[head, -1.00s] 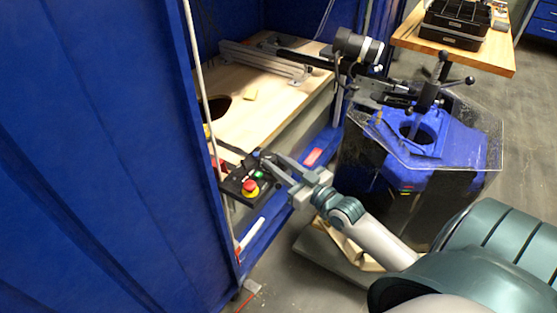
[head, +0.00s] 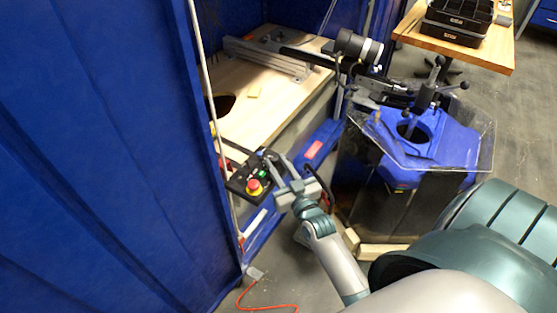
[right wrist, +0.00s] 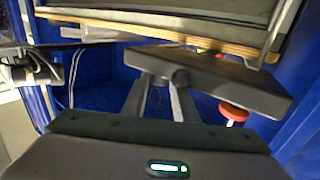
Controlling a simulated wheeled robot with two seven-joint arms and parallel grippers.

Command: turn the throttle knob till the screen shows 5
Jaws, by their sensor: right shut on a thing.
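The black control box (head: 236,185) is fixed at the edge of the blue tank frame, with a red emergency button (head: 254,187) on a yellow base and a green button (head: 262,172). My right gripper (head: 273,159) is at the box's far end, its fingers shut on the small dark throttle knob. In the right wrist view the fingers reach the knob (right wrist: 181,77) at the edge of the box (right wrist: 228,82), and the red button (right wrist: 234,112) shows beyond. The screen and its number cannot be read. My left gripper is not in view.
A wooden bench top (head: 270,100) with a metal rail lies behind the box. Blue tank walls (head: 100,150) close off the left. A blue stand with a clear plate (head: 440,150) is at the right. A red cable (head: 268,307) lies on the floor.

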